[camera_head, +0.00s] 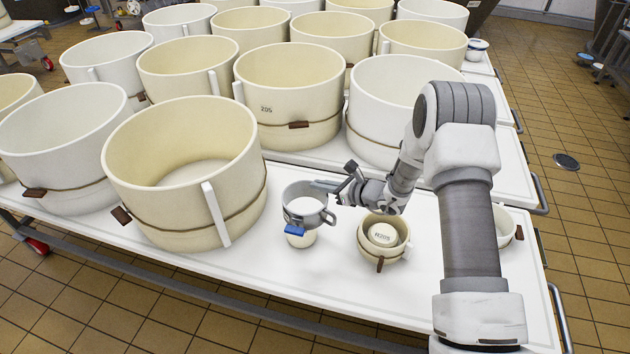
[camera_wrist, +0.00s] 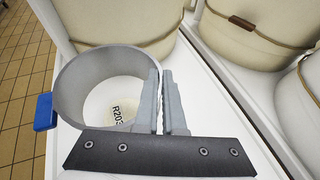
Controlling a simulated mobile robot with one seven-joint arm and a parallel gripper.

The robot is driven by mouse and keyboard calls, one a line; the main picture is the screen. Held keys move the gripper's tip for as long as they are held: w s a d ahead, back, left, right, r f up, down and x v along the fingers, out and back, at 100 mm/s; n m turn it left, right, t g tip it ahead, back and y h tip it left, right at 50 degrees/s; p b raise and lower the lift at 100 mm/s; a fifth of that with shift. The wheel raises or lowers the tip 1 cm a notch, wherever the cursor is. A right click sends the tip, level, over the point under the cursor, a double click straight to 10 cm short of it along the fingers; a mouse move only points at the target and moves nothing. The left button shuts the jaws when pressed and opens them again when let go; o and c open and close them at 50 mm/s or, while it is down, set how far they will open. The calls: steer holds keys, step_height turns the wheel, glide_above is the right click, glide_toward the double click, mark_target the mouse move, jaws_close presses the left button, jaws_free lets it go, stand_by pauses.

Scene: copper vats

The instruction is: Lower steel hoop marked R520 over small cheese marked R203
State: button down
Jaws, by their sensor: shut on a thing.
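The steel hoop (camera_head: 290,190) is a grey open ring with a blue tag (camera_head: 295,229) on its near side. In the wrist view the hoop (camera_wrist: 68,75) fills the left, with the blue tag at its left edge. No R520 mark is readable. My gripper (camera_head: 331,187) is shut on the hoop's right side; its fingers (camera_wrist: 163,78) show in the wrist view. The small pale cheese (camera_head: 301,240) stands on the table below the hoop, its lower side showing under it. Its R203 mark (camera_wrist: 117,115) shows through the hoop, partly covered by my gripper.
Right of the hoop, a small cream mould (camera_head: 372,256) holds a cheese marked R205 (camera_head: 382,235). A large cream mould (camera_head: 165,215) stands close on the left; a large mould marked 205 (camera_head: 290,95) stands behind. The white table (camera_head: 315,285) is bare in front.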

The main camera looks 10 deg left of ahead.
mark_target(309, 196)
steer(key=shift+w+a+f+b, duration=0.1)
steer(key=shift+a+f+b, duration=0.15)
steer(key=shift+f+b, duration=1.25)
steer(key=shift+s+a+f+b, duration=0.1)
steer(key=shift+a+f+b, duration=0.2)
steer(key=shift+f+b, duration=1.2)
steer(key=shift+w+a+f+b, duration=0.1)
steer(key=shift+a+f+b, duration=0.35)
steer(key=shift+f, duration=1.95)
steer(key=shift+d+f+b, duration=0.2)
steer(key=shift+f+b, duration=0.5)
steer(key=shift+b, duration=0.2)
steer(key=c, duration=0.9)
jaws_free()
steer(key=shift+c, duration=0.2)
steer(key=shift+r+p, duration=1.95)
steer(key=shift+r, duration=1.5)
